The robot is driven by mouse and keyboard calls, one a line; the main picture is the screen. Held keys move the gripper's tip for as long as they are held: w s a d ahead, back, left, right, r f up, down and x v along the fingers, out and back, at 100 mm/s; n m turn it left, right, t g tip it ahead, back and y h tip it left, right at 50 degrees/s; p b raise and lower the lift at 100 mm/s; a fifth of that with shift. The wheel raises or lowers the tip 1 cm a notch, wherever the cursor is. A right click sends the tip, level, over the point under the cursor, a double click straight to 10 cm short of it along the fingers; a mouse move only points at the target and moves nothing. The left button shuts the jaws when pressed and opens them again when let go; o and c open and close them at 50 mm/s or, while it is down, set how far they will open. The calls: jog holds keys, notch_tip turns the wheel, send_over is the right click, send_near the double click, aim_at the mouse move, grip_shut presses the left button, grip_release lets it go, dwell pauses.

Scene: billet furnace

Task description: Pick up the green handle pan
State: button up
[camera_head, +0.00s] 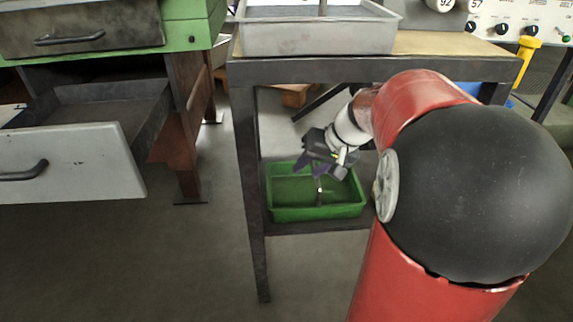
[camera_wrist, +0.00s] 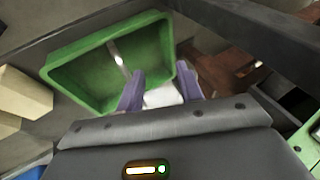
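The green pan (camera_head: 320,212) is a rectangular tray on the low shelf under the table. A grey metal strip handle (camera_head: 319,188) spans it; its ends are partly hidden in the head view. In the wrist view the pan (camera_wrist: 88,72) is tilted at the upper left, with the handle (camera_wrist: 118,58) crossing it. My gripper (camera_head: 310,170) is over the pan's back part. In the wrist view my gripper (camera_wrist: 160,86) has its two purple fingers apart, with the handle left of them. A white patch shows between the fingers; I cannot tell what it is.
The table (camera_head: 370,71) is above the pan, with a front leg (camera_head: 249,190) left of it. A grey pan (camera_head: 315,40) sits on top. An open drawer (camera_head: 70,165) juts out at left. Pale blocks (camera_wrist: 22,95) and brown wood (camera_wrist: 235,72) show around the pan.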

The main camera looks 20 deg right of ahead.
jog(key=m+t+y, duration=0.1)
jog(key=t, duration=0.1)
send_near(315, 166)
jog(key=a+x, duration=0.1)
jog(key=x, duration=0.7)
jog(key=d+x, duration=0.1)
jog(key=x, duration=0.1)
jog(key=shift+w+a+f+b, duration=0.1)
jog(key=shift+w+f+b, duration=0.05)
jog(key=shift+f+b, duration=0.25)
grip_shut()
jog(key=shift+r, duration=0.1)
dwell(0.4)
